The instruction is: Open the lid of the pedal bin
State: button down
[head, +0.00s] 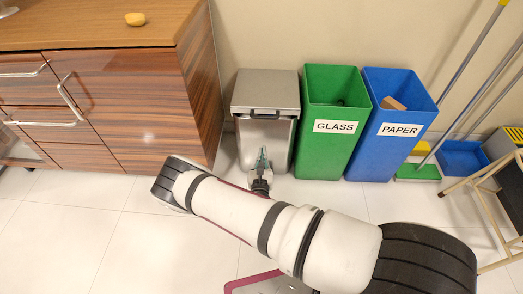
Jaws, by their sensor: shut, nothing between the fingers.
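The pedal bin (266,91) is a silver-grey box with a lid and a dark handle-like piece at the top of its front. It stands on the floor between the wooden cabinet and the green bin, and its lid looks closed. My gripper (263,152) is shut and empty, pointing up in the picture in front of the lower part of the bin. I cannot tell whether it touches the bin. The pedal is not visible; my gripper and arm cover the bin's lower front.
A green GLASS bin (330,153) and a blue PAPER bin (385,155) stand right of the pedal bin. A wooden cabinet (135,95) with a yellow object (135,19) on top is at left. Mops, a blue bucket (462,158) and a stool stand at right. Floor at left is clear.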

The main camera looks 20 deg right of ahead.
jog(key=w+d+r+b, duration=0.2)
jog(key=w+r+b, duration=0.2)
jog(key=w, duration=0.4)
jog(key=shift+w+d, duration=0.2)
jog(key=shift+d, duration=0.2)
jog(key=shift+r, duration=0.15)
